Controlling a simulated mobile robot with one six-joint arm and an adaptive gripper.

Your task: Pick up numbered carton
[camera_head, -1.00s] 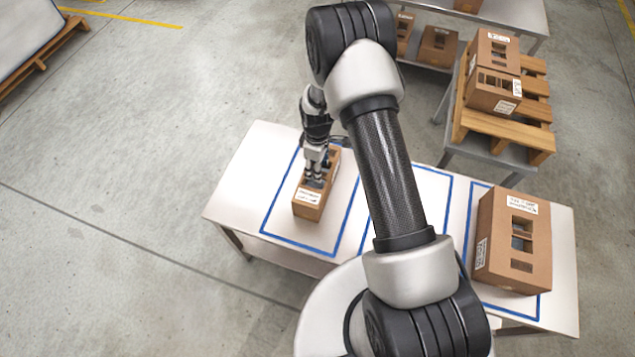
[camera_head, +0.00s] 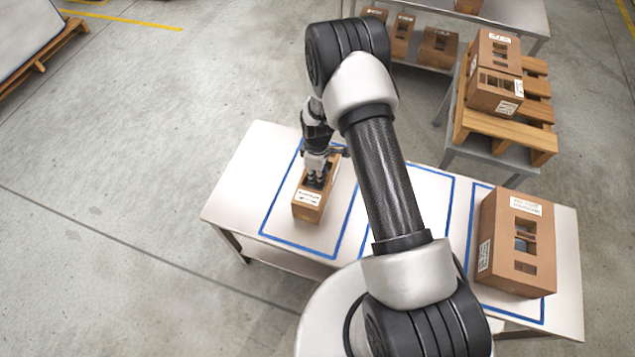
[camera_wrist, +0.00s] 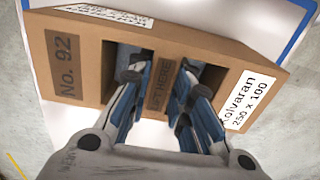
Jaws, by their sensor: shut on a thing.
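The numbered carton (camera_head: 308,209) is a small brown box in the left blue-outlined area of the white table. In the wrist view the carton (camera_wrist: 85,45) shows the print "No. 92", white labels and two openings beside a middle strip reading partly "HERE". My gripper (camera_head: 316,180) reaches down onto its top. In the wrist view my gripper's fingers (camera_wrist: 160,90) go into the openings on both sides of the strip and are shut on it. I cannot tell whether the carton's base touches the table.
The white table (camera_head: 240,190) has blue outlines. A larger carton (camera_head: 515,245) stands in the right outline. The middle outline (camera_head: 430,190) looks clear, partly behind my arm. Cartons (camera_head: 495,80) sit on a wooden pallet (camera_head: 500,128) behind, and more stand on a shelf (camera_head: 430,68).

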